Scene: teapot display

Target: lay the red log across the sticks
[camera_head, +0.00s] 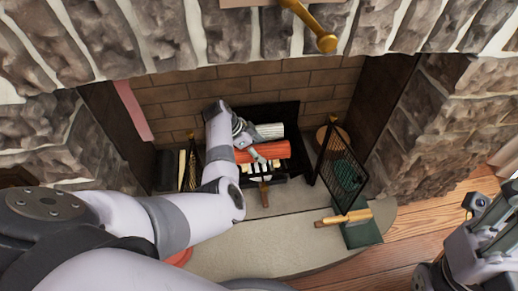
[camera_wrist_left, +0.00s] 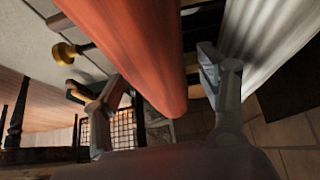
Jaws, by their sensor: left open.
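The red log (camera_head: 270,151) lies in the fireplace, just in front of a pale, bark-textured log (camera_head: 270,131). Pale sticks (camera_head: 258,168) show in a dark grate just in front of the red log. My left gripper (camera_head: 248,145) is at the red log's left part. In the left wrist view, its two fingers (camera_wrist_left: 162,98) are open, one on each side of the red log (camera_wrist_left: 140,45), with gaps visible. The pale log (camera_wrist_left: 265,35) is beyond the right finger. What the red log rests on is hidden. My right gripper (camera_head: 478,235) is at the lower right, away from the logs; its jaws are unclear.
A black mesh screen (camera_head: 341,160) stands right of the grate, and another (camera_head: 191,163) stands left. A wooden-handled tool (camera_head: 343,217) lies by a green object (camera_head: 365,230) on the hearth. A brass-coloured rod (camera_head: 310,24) hangs above. The front hearth (camera_head: 270,240) is mostly clear.

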